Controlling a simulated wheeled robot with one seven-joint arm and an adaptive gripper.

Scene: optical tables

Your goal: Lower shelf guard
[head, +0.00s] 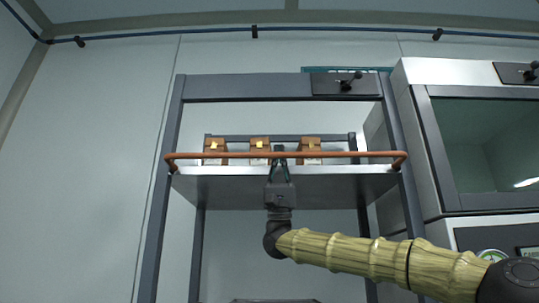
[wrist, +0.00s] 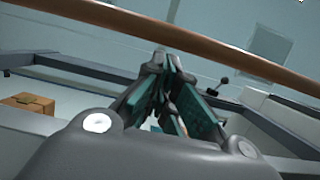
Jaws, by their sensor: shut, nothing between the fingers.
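The shelf guard (head: 350,154) is a copper-coloured bar across the front of a raised shelf (head: 230,184), with bent ends at the two front posts. It stands level, a little above the shelf's front edge. In the wrist view the guard (wrist: 225,53) runs slantwise past the fingertips. My gripper (head: 279,150) points up at the middle of the guard, its fingertips at the bar's height. In the wrist view my gripper (wrist: 168,58) has its fingers together with nothing between them. I cannot tell whether the fingers touch the bar.
Three brown boxes stand on the shelf behind the guard: left (head: 215,146), middle (head: 260,146) and right (head: 309,146). A grey frame (head: 158,225) surrounds the shelf. A cabinet with a glass front (head: 490,145) stands close on the right. The wall side at left is clear.

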